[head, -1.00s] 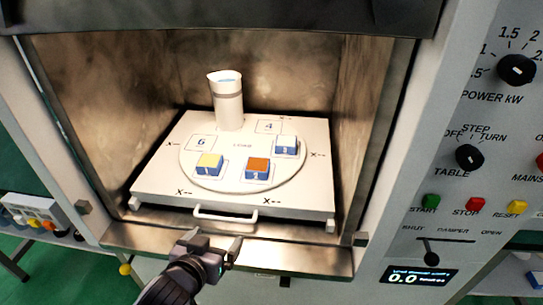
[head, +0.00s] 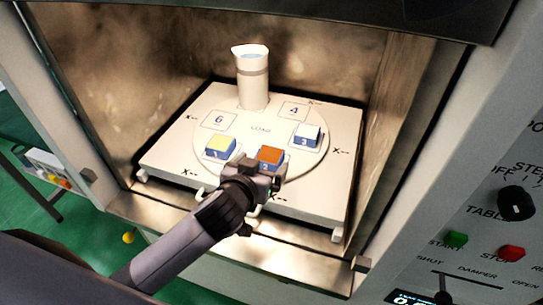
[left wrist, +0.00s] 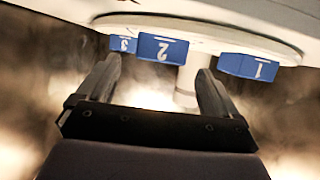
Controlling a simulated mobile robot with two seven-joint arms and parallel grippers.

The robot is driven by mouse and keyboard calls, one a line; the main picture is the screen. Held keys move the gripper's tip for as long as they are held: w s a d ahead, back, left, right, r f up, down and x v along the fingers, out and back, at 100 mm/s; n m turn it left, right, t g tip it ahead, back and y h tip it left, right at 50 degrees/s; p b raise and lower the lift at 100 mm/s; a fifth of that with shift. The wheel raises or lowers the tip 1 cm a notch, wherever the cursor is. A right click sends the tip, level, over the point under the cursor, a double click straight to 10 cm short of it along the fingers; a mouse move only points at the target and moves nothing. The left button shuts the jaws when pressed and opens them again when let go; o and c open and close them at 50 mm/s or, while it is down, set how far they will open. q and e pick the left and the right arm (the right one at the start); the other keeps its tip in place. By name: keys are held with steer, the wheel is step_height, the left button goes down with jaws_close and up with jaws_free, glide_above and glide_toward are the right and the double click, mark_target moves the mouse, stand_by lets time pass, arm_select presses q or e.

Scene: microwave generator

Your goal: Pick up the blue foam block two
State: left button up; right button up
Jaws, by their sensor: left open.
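Block two (head: 270,155) is a blue foam block with an orange top and a 2 on its side. It sits on the round turntable (head: 262,128), at the front. My left gripper (head: 266,168) is just in front of it in the head view and partly covers its lower part. In the left wrist view, which is upside down, block two (left wrist: 163,49) lies ahead between the open fingers (left wrist: 158,68). The fingers are empty, and I see no contact with it. My right gripper is not in view.
Block one (head: 221,147), yellow-topped, is to the left; block three (head: 306,136), pale-topped, to the right. A tall white beaker (head: 252,80) stands behind. Metal cavity walls (head: 382,110) flank the white tray (head: 330,205), with the raised door above.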

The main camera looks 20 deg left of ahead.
mark_target(267, 160)
arm_select(q)
steer(key=shift+p+x, duration=0.35)
steer(key=shift+x, duration=2.4)
steer(key=c, duration=1)
